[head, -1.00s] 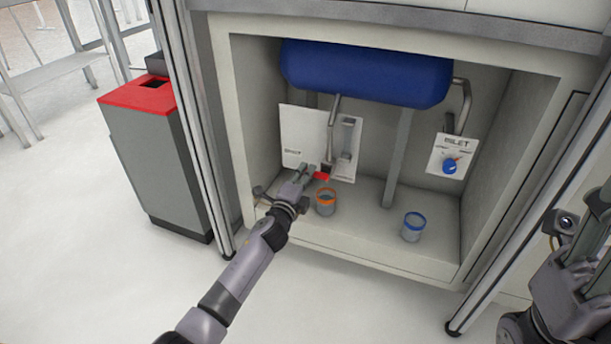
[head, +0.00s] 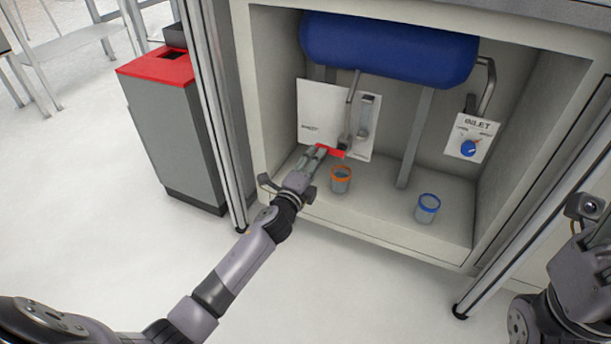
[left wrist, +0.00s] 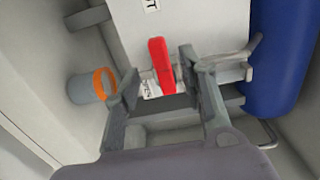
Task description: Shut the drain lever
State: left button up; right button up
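The red drain lever (head: 331,151) is at the bottom of a pipe, in front of a white panel (head: 316,112) under the blue tank (head: 390,50). My left gripper (head: 319,155) reaches into the cabinet from the left, at the lever. In the left wrist view, the red lever (left wrist: 160,65) stands between the two spread fingertips of the left gripper (left wrist: 159,73), with a gap on each side. Only part of my right arm shows at the right edge of the head view; its fingers cannot be made out.
An orange-rimmed cup (head: 341,181) stands just below the lever. A blue-rimmed cup (head: 427,209) stands farther right on the cabinet floor.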

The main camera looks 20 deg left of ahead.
pick_arm(q)
jog(key=s, duration=0.7)
